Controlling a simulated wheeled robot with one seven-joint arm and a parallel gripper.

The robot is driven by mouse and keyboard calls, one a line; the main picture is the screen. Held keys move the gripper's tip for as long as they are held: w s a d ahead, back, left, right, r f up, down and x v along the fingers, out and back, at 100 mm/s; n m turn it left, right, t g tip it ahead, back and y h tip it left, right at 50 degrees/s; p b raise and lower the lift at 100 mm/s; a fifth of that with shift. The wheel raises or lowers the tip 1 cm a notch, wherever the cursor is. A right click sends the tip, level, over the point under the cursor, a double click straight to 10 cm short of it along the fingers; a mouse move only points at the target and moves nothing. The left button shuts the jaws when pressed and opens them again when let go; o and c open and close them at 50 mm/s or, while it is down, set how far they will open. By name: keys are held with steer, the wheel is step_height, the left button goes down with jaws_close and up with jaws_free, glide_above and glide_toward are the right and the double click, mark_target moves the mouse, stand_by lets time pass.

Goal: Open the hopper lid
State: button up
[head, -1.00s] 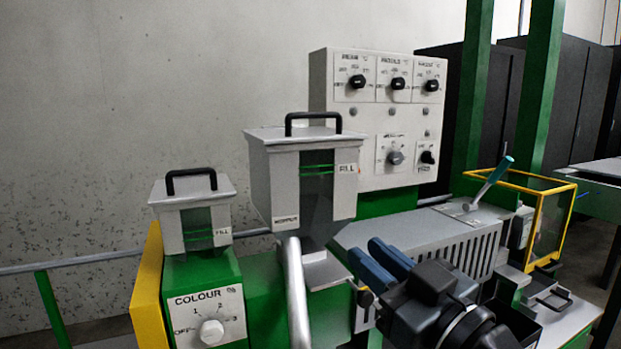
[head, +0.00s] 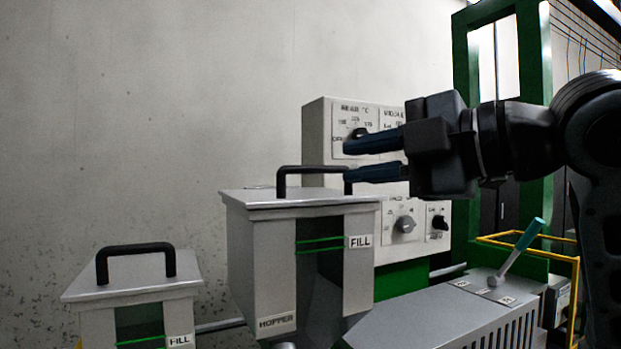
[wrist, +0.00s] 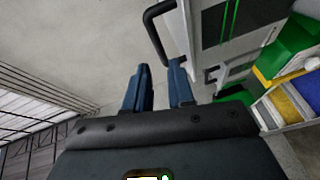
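The hopper (head: 258,265) is a grey box marked HOPPER and FILL, with a dark front window. Its flat grey lid (head: 250,197) lies shut on top. The lid's black handle (head: 300,170) stands up as an arch. My gripper (head: 346,160) comes in from the right, fingers pointing left, near the right end of the handle. The lower finger overlaps the handle's right leg in the head view. In the wrist view, the handle (wrist: 153,25) is just ahead of the open blue fingers (wrist: 158,68), with a gap between them. I cannot tell if they touch it.
A smaller grey box with its own black handle (head: 135,249) stands at the lower left. A control panel (head: 318,130) with knobs rises behind the hopper. A slotted grey cover (head: 440,310), a teal-handled lever (head: 520,250) and a yellow frame lie to the right.

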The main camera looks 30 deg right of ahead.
mark_target(321, 169)
steer(key=shift+n+h, duration=0.3)
steer(key=shift+n, duration=0.1)
steer(key=x, duration=0.8)
steer(key=shift+w+d, duration=0.1)
steer(key=shift+d, duration=0.15)
jaws_close()
